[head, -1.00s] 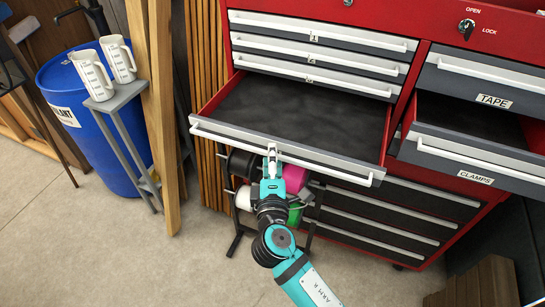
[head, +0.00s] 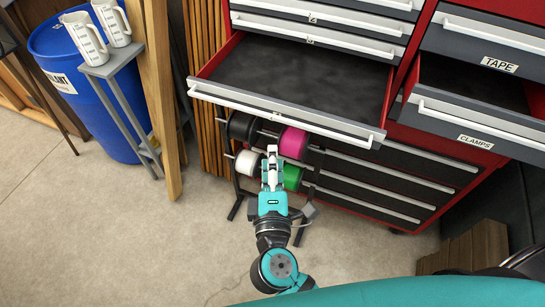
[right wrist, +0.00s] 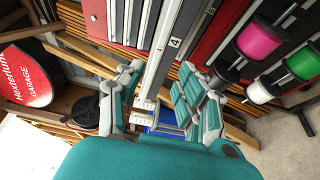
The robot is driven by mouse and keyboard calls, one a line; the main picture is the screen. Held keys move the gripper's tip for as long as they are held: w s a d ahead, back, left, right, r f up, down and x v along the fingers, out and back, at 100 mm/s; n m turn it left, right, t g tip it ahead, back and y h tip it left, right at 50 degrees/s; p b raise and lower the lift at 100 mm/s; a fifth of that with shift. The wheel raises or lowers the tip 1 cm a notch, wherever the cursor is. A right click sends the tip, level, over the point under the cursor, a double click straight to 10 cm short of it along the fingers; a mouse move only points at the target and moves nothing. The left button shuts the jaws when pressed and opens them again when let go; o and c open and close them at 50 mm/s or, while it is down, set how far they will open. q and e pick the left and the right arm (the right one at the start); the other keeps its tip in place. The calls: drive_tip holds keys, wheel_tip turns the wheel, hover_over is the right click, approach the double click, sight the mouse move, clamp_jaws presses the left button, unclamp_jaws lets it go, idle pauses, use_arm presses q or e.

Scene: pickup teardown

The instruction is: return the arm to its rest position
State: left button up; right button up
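My right arm shows in the head view, teal with a dark wrist. Its gripper (head: 272,160) is just in front of and below the front edge of a pulled-out drawer (head: 310,75) and appears clear of its white handle (head: 281,113). In the right wrist view the two fingers (right wrist: 160,85) are spread apart and nothing is held between them. Drawer fronts and a long pale handle show beyond the fingers. My left gripper is not in view.
The red tool chest (head: 407,75) has another open drawer, labelled CLAMPS (head: 477,141). A spool rack with a pink spool (head: 293,142) and a green spool (head: 292,177) stands behind my gripper. A blue barrel (head: 100,100) is left. Floor (head: 170,240) at lower left is clear.

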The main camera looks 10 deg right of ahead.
drive_tip(key=s+d+f+m+g+y, duration=0.1)
drive_tip(key=s+f+g, duration=0.15)
drive_tip(key=f, duration=0.95)
drive_tip(key=s+f+g+y, duration=0.1)
drive_tip(key=s+f+g, duration=0.15)
drive_tip(key=f, duration=0.95)
drive_tip(key=s+d+f+m+g+y, duration=0.1)
drive_tip(key=f+g, duration=0.3)
drive_tip(key=f, duration=0.8)
drive_tip(key=s+d+f+m+g, duration=0.2)
drive_tip(key=s+d+f+m, duration=0.1)
drive_tip(key=s+f, duration=0.4)
drive_tip(key=s+d+f+m+g, duration=0.3)
drive_tip(key=s+d+f, duration=0.3)
drive_tip(key=s, duration=0.5)
drive_tip(key=s+d+f+m+g, duration=0.2)
drive_tip(key=s+d+f+m, duration=0.2)
drive_tip(key=s+f, duration=0.4)
drive_tip(key=shift+s+d+f+m+g+y, duration=0.35)
drive_tip(key=shift+s+m, duration=0.25)
drive_tip(key=shift+s, duration=0.4)
drive_tip(key=shift+a+r, duration=0.1)
drive_tip(key=shift+r, duration=0.15)
